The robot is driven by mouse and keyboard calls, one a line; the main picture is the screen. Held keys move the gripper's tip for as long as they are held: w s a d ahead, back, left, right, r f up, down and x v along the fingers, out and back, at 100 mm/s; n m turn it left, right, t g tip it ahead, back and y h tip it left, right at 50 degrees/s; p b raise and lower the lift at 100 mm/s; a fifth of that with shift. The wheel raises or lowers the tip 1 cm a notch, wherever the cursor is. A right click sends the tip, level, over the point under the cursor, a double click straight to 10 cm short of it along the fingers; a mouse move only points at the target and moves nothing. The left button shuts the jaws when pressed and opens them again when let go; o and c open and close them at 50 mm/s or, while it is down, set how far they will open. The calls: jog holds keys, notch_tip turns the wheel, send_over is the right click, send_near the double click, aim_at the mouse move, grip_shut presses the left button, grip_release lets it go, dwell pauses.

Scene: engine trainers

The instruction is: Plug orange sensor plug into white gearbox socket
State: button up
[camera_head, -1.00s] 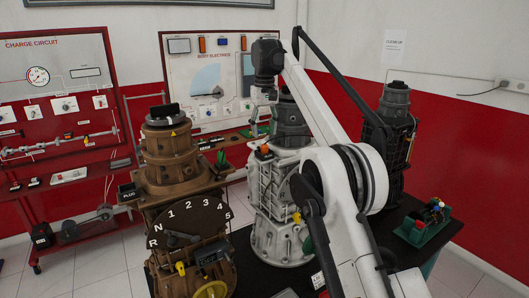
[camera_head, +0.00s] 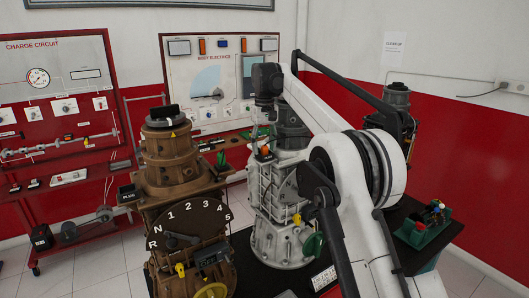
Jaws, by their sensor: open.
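The white gearbox (camera_head: 270,195) stands upright on the dark table, partly covered by my arm. A small orange piece (camera_head: 265,151), which looks like the orange sensor plug, shows at the gearbox's upper left. Whether it sits in a socket or rests on the housing is too small to tell. The white socket itself I cannot make out. My gripper (camera_head: 261,134) points down just above the orange piece, open. Its fingertips are small and blend with the gearbox behind, so I cannot tell whether they touch the piece.
A brown gearbox (camera_head: 172,160) with a numbered dial plate (camera_head: 188,222) stands close on the left. A dark gearbox (camera_head: 397,98) stands behind my arm on the right. A green tray (camera_head: 420,232) with small parts lies at the table's right. Red training boards line the back.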

grip_shut()
jog(key=shift+r, duration=0.1)
dwell(0.3)
jog(key=shift+r, duration=0.8)
notch_tip(320, 180, up, 8)
jog(key=p, duration=0.3)
jog(key=shift+r+p, duration=0.1)
jog(key=shift+p, duration=0.3)
